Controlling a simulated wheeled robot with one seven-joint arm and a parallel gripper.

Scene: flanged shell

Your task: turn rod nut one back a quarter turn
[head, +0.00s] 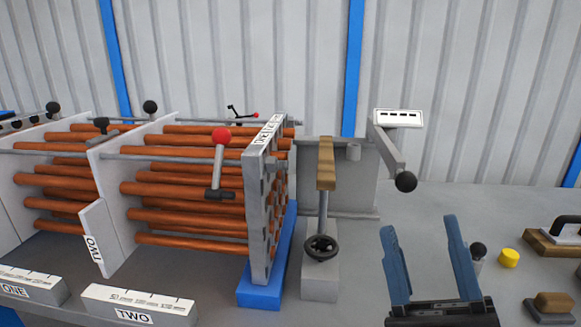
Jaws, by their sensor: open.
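A bundle of copper tubes (180,187) runs through pale plates to a thick grey end plate (259,215). Thin grey rods (160,157) run alongside the tubes. A red-knobbed lever (220,160) stands in front of the tubes, left of the end plate.
Blocks marked ONE (30,287) and TWO (137,305) lie along the front. A wooden-topped stand with a black handwheel (321,247) is between bundle and gripper. A black-knobbed arm (392,155) juts out behind. A yellow cylinder (508,258) and wooden blocks (553,305) sit right.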

